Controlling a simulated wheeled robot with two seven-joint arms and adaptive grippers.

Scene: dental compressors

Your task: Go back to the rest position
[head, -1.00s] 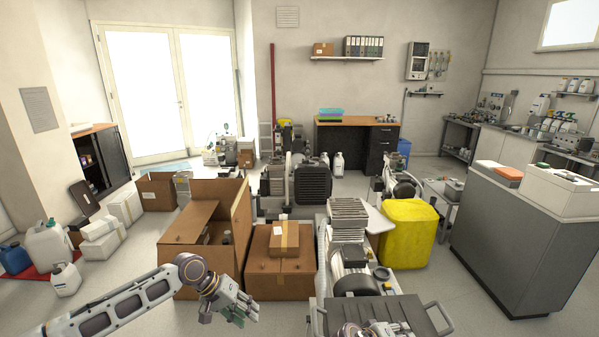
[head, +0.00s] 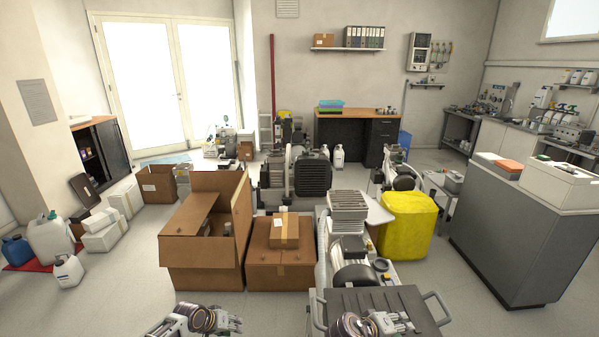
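My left gripper (head: 229,321) is low in the head view, left of centre, over the floor in front of the cardboard boxes. Its fingers point right and nothing shows between them, but they are too small to tell how far apart they stand. My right gripper (head: 402,323) is at the bottom edge, in front of the dark top of a wheeled compressor unit (head: 372,303). Its fingers are small and partly merge with the parts behind, so its opening is unclear.
An open cardboard box (head: 205,250) and a closed box (head: 281,265) with a smaller box (head: 284,230) on it stand ahead. A yellow bin (head: 407,225) and a grey cabinet (head: 515,235) are to the right. White canisters (head: 50,240) stand left. The floor at front left is clear.

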